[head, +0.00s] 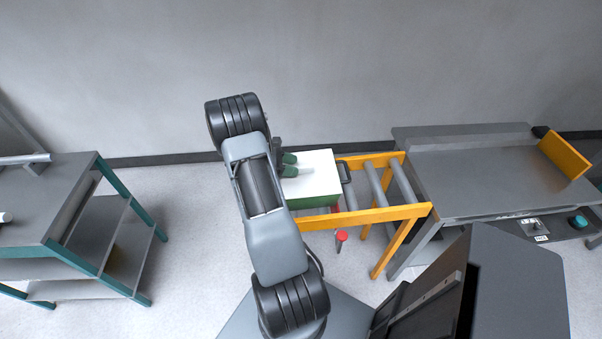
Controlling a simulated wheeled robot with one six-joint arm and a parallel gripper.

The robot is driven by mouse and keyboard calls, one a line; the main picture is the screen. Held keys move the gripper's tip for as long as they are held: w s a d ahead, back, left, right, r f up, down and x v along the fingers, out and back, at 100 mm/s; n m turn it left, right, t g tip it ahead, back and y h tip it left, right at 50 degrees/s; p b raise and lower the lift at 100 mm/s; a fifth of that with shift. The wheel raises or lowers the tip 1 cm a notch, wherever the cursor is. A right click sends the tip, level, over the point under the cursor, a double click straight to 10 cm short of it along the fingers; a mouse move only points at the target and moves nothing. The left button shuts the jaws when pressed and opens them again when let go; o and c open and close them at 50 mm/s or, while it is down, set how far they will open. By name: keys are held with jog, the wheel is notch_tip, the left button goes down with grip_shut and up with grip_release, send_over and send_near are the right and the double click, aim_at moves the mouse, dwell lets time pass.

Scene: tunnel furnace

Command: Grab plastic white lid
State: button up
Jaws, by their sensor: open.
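A plastic white lid (318,178) shows as a flat white top on a green box (318,201). The box rests on a yellow-framed roller stand (372,217). My gripper (290,165) is open, with its two green-tipped fingers over the left part of the lid in the picture. I cannot tell whether the fingers touch the lid. My arm hides the left end of the box and lid. A dark handle-like part (345,172) shows at the right edge of the lid.
A grey machine table (480,180) stands to the right of the rollers. A red knob (341,236) is below the stand's front rail. A grey shelf table (45,205) with teal legs is at the left. Open floor (190,220) lies between. A wall is behind.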

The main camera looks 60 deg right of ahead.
aim_at(301, 171)
jog(key=x, duration=0.3)
grip_shut()
dwell(0.4)
